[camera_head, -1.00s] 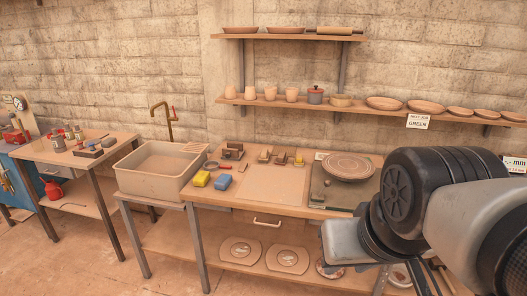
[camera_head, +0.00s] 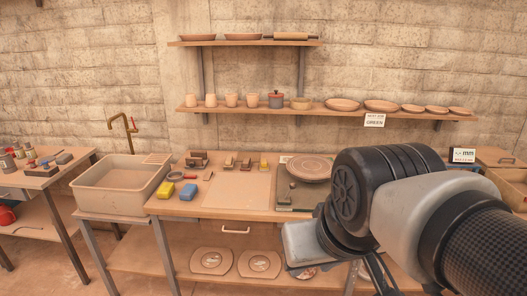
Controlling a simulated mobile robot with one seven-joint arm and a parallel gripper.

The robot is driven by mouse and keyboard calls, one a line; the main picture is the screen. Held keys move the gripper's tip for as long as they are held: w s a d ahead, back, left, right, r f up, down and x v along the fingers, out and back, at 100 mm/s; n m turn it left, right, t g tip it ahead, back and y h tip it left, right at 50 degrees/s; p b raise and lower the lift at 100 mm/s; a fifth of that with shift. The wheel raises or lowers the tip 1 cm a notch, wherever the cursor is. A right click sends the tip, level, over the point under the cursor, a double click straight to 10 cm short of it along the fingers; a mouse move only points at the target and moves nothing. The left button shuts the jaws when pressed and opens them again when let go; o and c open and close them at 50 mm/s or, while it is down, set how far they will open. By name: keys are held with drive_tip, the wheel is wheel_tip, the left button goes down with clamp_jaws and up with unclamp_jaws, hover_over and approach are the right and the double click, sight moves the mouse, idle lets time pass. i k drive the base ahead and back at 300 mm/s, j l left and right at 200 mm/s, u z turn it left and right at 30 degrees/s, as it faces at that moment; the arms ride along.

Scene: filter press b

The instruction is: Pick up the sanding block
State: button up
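Several small blocks lie on the middle workbench (camera_head: 300,207), and I cannot tell for certain which is the sanding block. A small brown block (camera_head: 229,161) and another small block (camera_head: 246,164) lie at its back. A blue block (camera_head: 188,191) and a yellow block (camera_head: 167,190) lie near its front left. A dark block (camera_head: 65,158) lies on the left table (camera_head: 72,171). My arm fills the lower right, in front of the bench's right part. Dark thin parts under it may belong to my gripper (camera_head: 376,272); its fingertips are not clear. No block is visibly held.
A beige sink (camera_head: 122,190) stands between the left table and the bench. A round clay disc (camera_head: 309,168) rests at the bench's back right. Two wall shelves hold pottery, including a lidded pot (camera_head: 277,100). A pale board area of the bench is clear.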

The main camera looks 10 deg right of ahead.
sight(246, 166)
drive_tip(key=i+j+z, duration=0.15)
drive_tip(key=i+j, duration=0.2)
drive_tip(key=i, duration=0.35)
drive_tip(key=i+j+z, duration=0.15)
drive_tip(key=i+j, duration=0.3)
drive_tip(key=i, duration=0.2)
drive_tip(key=i+j+z, duration=0.15)
drive_tip(key=i+j, duration=0.4)
drive_tip(key=i, duration=0.1)
